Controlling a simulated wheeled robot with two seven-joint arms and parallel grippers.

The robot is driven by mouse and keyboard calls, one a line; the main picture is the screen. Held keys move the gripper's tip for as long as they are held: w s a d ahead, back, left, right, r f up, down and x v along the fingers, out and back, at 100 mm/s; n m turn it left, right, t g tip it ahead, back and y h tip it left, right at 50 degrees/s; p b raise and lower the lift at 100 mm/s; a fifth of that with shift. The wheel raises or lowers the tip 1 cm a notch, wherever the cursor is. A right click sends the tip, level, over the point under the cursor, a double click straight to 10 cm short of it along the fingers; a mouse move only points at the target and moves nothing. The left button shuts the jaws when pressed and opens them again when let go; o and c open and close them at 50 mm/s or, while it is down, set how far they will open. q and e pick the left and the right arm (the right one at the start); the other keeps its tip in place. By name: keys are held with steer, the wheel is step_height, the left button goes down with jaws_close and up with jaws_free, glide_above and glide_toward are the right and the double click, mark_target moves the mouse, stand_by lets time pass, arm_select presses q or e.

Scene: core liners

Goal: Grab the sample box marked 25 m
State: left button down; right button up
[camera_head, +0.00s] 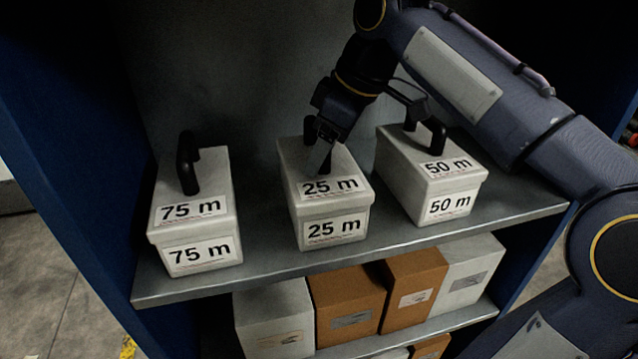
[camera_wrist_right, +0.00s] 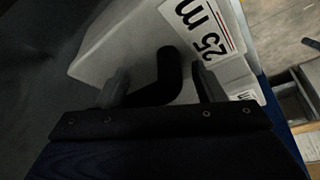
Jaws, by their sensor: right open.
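The sample box marked 25 m (camera_head: 300,205) is pale grey with a lid and stands in the middle of the upper shelf, labelled on lid and front. My right gripper (camera_head: 322,158) is at the black handle on its lid and partly hides it in the head view. In the right wrist view the open fingers (camera_wrist_right: 160,88) stand apart, with the black handle (camera_wrist_right: 172,75) between them. The box lid (camera_wrist_right: 140,35) lies just beyond. Whether a finger touches the handle I cannot tell. My left gripper is not in view.
A 75 m box (camera_head: 222,170) stands to the left and a 50 m box (camera_head: 398,165) close to the right, both with black handles. The metal shelf (camera_head: 270,262) has free room between the 75 m and 25 m boxes. Several cartons (camera_head: 345,292) sit on the shelf below.

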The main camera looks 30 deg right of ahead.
steer(key=shift+f, duration=0.3)
steer(key=c, duration=1.3)
jaws_close()
steer(key=shift+r, duration=0.2)
